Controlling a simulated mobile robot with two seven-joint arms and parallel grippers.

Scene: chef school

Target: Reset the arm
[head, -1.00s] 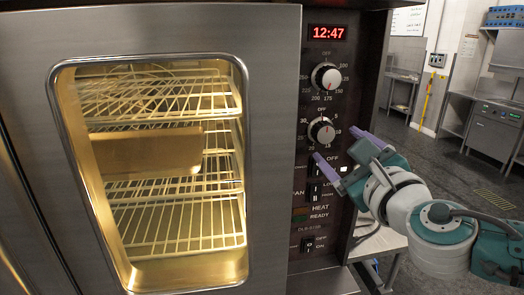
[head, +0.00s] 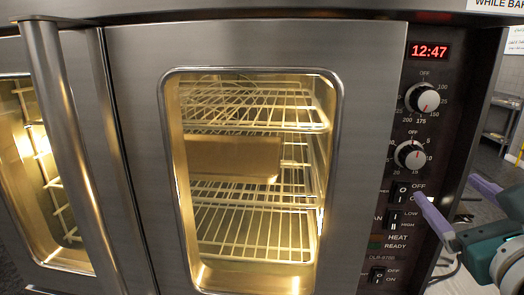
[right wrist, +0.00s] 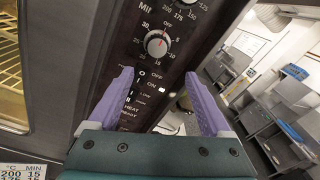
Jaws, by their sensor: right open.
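My right gripper (head: 448,190) is at the right edge of the head view, in front of the oven's control panel (head: 398,222). Its two purple fingers are apart and hold nothing. In the right wrist view the open fingers (right wrist: 158,76) point at the panel, just below the timer dial (right wrist: 156,43) and around the area of the switches. I cannot tell whether a fingertip touches the panel. My left gripper is not in view.
The oven's right door (head: 365,120) is closed, with lit racks (head: 250,232) and a brown tray or box (head: 232,158) behind its glass. A vertical handle (head: 75,150) stands at left. Counters (right wrist: 285,135) stand beyond open floor at right.

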